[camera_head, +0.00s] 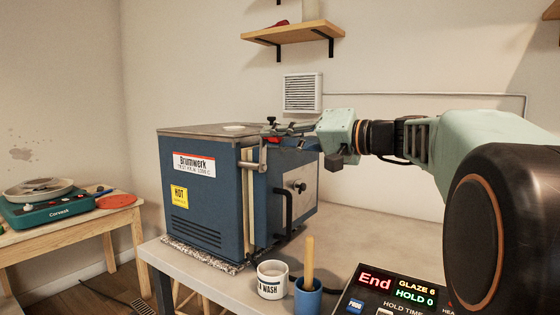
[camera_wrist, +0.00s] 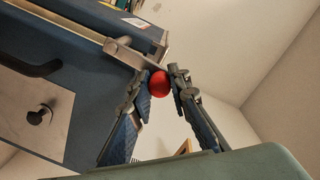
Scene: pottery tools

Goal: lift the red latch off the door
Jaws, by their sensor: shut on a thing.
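The red latch's round knob (camera_wrist: 158,84) sits between the two fingers of my gripper (camera_wrist: 162,78) in the wrist view, and the gripper is shut on it. The latch's metal bar (camera_wrist: 124,53) runs from the knob across the top edge of the door. In the head view my gripper (camera_head: 274,128) is at the upper front corner of the blue kiln, and the fingers mostly hide the knob. The grey latch arm (camera_head: 262,154) hangs at the door seam.
The kiln (camera_head: 203,200) stands on a grey table (camera_head: 215,287). A white mug (camera_head: 271,280) and a blue cup (camera_head: 307,298) holding a wooden stick stand before the door. A control panel (camera_head: 395,295) is at the front. A wooden shelf (camera_head: 293,32) hangs above.

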